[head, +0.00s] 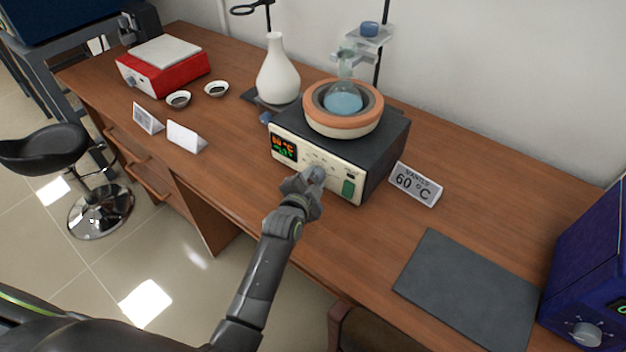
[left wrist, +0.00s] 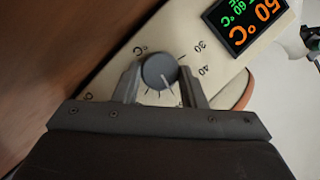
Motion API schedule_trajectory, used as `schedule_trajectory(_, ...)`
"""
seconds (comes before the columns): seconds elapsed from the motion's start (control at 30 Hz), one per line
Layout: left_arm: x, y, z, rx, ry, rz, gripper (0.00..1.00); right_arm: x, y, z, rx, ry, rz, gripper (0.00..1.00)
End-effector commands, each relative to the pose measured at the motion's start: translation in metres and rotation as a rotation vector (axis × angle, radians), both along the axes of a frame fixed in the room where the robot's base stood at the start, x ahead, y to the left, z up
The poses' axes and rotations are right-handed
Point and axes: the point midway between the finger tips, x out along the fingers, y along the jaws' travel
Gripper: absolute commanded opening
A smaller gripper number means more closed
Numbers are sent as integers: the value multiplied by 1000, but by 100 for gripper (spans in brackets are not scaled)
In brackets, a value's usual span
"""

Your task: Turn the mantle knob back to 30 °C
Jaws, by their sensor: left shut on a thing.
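The heating mantle's control box (head: 385,140) stands on the bench and carries an orange-rimmed bowl (head: 345,122) with a flask of blue liquid (head: 343,101). My left gripper (head: 314,178) is at the box's front panel and mostly hides the knob in the head view. In the left wrist view, its two fingers close on opposite sides of the round grey knob (left wrist: 159,71). The knob's white pointer line slants down and right in that picture. The marks 30 and 40 show right of the knob. The display (left wrist: 242,19) has orange and green digits, tilted in this view.
A sign (head: 415,184) reading "MANTLE 60 °C" stands right of the box. A dark mat (head: 468,288) and a blue device (head: 590,270) are farther right. A white flask (head: 278,72), two small dishes and a red hotplate (head: 165,75) are left. The bench front is mostly clear.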

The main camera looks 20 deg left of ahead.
Motion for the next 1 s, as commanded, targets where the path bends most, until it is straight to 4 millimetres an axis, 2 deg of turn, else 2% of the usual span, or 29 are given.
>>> schedule_trajectory(0.27, 0, 0, 1, -24, 11, 0, 15, 1, 0, 4, 0, -1, 0, 36)
schedule_trajectory(0.47, 0, 1, 3, -108, 47, 0, 15, 3, 0, 14, 0, -3, 0, 36)
schedule_trajectory(0.73, 1, 3, 4, -319, 134, 0, 15, 3, 0, 27, 0, -5, 0, 36)
schedule_trajectory(1.0, 2, 5, 2, -557, 230, -1, 15, 3, 0, 28, 1, -5, 1, 36)
